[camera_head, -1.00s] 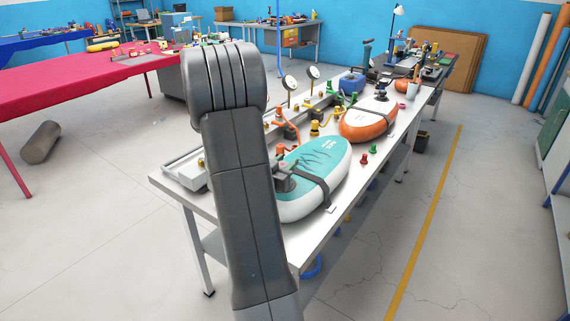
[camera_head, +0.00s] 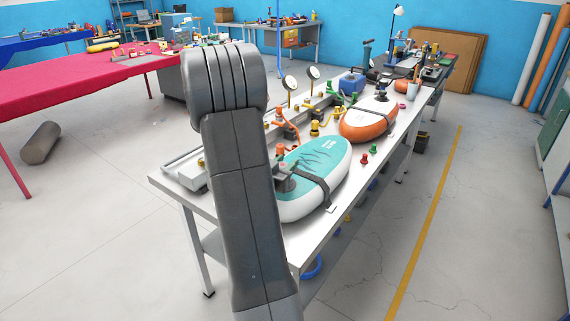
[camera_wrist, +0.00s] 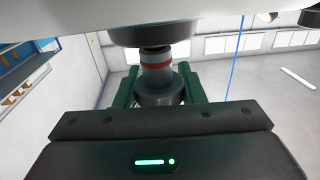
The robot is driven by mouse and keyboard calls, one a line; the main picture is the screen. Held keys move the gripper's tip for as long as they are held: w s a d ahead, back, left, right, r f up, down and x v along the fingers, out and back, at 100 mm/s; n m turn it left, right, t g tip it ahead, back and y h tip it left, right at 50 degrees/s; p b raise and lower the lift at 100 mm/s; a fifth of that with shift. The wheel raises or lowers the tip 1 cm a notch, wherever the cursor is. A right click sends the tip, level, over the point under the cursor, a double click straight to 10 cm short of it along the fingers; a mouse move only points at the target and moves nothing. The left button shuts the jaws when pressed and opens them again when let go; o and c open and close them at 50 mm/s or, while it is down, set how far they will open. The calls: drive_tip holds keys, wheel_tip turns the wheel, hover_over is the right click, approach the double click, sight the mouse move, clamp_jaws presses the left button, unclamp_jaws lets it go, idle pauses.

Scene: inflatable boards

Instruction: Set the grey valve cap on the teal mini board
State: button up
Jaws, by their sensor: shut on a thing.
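The teal mini board (camera_head: 316,165), teal on top with white sides and a dark strap, lies on the near part of the workbench. A dark round valve mount (camera_wrist: 150,33) shows against the board's white surface in the wrist view. My gripper (camera_wrist: 158,88) has its green fingers shut on the grey valve cap (camera_wrist: 157,77), which has a red band. The cap is in line with the mount, with a short dark neck between them; I cannot tell whether the cap is seated. In the head view my arm partly hides the gripper at the board's left end.
An orange board (camera_head: 368,122) lies farther along the bench (camera_head: 330,218). Red and green small valves (camera_head: 365,159), yellow fittings and gauges (camera_head: 290,82) stand around the boards. The floor right of the bench is open. A red-covered table (camera_head: 80,75) stands at left.

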drive_tip(key=shift+f+b, duration=1)
drive_tip(key=shift+f, duration=0.25)
drive_tip(key=o, duration=1)
drive_tip(key=shift+o, duration=0.2)
drive_tip(key=b+v, duration=0.1)
drive_tip(key=v, duration=1.2)
drive_tip(key=shift+s+a, duration=0.15)
drive_tip(key=shift+s, duration=0.2)
drive_tip(key=p+x, duration=0.1)
drive_tip(key=x, duration=1.2)
drive_tip(key=shift+w, duration=0.3)
drive_tip(key=shift+w+d+r+p, duration=0.15)
drive_tip(key=shift+d+r+p, duration=0.05)
drive_tip(key=shift+r+p, duration=0.1)
drive_tip(key=shift+r, duration=0.1)
